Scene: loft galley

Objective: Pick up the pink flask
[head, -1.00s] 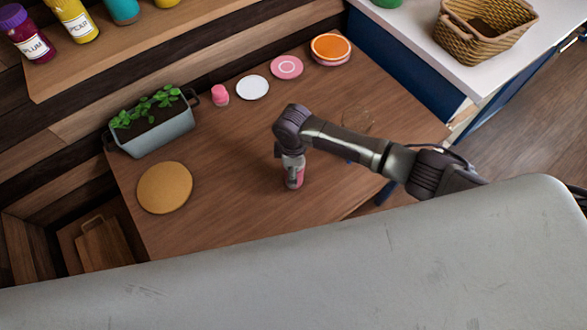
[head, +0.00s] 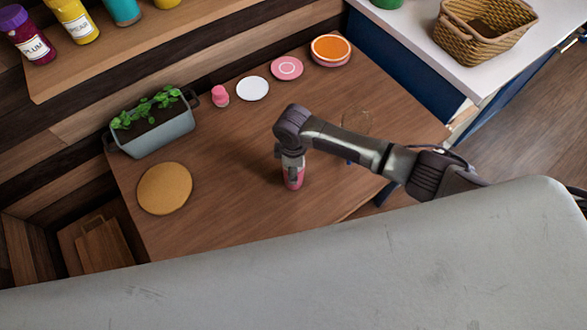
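A pink flask (head: 293,180) stands on the wooden table (head: 225,210), near the middle of the head view. My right arm comes in from the right, and its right gripper (head: 291,165) points down at the top of the flask. The gripper hides the flask's upper part. The fingers are at the flask, but I cannot tell whether they are closed on it. My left gripper is not in view.
A small pink bottle (head: 220,96), white disc (head: 252,88), pink disc (head: 287,68) and orange-topped round item (head: 330,47) line the back edge. A planter (head: 155,130) and round cork mat (head: 164,188) are left. A clear glass (head: 357,121) stands behind my arm.

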